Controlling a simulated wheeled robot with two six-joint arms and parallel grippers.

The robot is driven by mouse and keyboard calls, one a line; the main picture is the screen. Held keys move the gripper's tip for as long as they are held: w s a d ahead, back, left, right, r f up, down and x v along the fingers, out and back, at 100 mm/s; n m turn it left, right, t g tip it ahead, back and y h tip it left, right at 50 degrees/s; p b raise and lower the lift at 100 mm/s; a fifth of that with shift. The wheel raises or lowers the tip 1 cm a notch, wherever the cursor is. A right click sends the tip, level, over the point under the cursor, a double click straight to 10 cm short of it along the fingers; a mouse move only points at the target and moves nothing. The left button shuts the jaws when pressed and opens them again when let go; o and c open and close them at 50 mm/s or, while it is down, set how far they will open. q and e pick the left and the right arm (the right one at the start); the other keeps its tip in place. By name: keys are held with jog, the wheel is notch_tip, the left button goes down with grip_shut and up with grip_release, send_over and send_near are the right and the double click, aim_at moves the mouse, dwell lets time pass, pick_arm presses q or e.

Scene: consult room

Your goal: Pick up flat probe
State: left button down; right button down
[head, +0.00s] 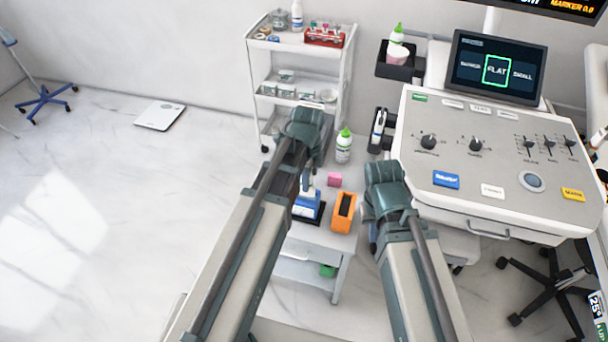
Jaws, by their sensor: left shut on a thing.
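My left gripper (308,182) points down over the blue holder (308,207) on the small white cart. It is shut on a slim thing at the holder, which looks like the flat probe; my own wrist and the small size hide most of it. I cannot tell whether the probe is still seated in the holder or clear of it. My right gripper (373,236) hangs beside the console's left edge, mostly hidden under its wrist, and its jaws cannot be made out. The screen (497,68) shows FLAT framed in green, between two other labels.
The ultrasound console (500,150) fills the right. A white shelf trolley (300,72) stands behind. The floor at left is clear around a scale (160,115).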

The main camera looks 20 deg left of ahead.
pick_arm(q)
jog(key=s+d+r+p, duration=0.1)
jog(key=s+d, duration=0.8)
jog(key=s, duration=0.1)
jog(key=shift+s+r, duration=0.15)
jog(key=shift+s, duration=0.2)
